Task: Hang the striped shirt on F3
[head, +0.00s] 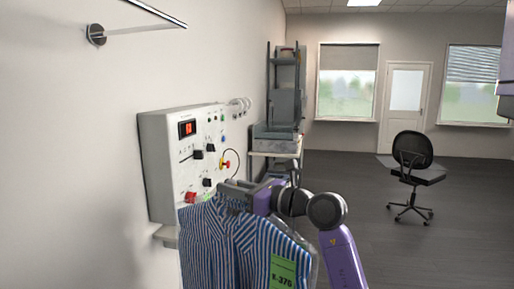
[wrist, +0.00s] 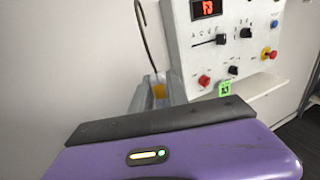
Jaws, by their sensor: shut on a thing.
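The blue-and-white striped shirt (head: 238,248) hangs at the bottom centre of the head view, with a green tag (head: 284,272) on its right side. My gripper (head: 236,190) is at the top of the shirt, shut on its hanger. In the wrist view the hanger's thin metal hook (wrist: 146,35) stands up beyond my purple gripper body, free of any rail. A metal rod (head: 150,26) shows at the upper left of the head view, well above the shirt. I cannot read any F3 mark on it.
A wall control panel (head: 182,150) with a red display and knobs is close behind the shirt; it also shows in the wrist view (wrist: 222,55). Shelving (head: 286,100) stands beyond. An office chair (head: 412,165) stands on open floor at right.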

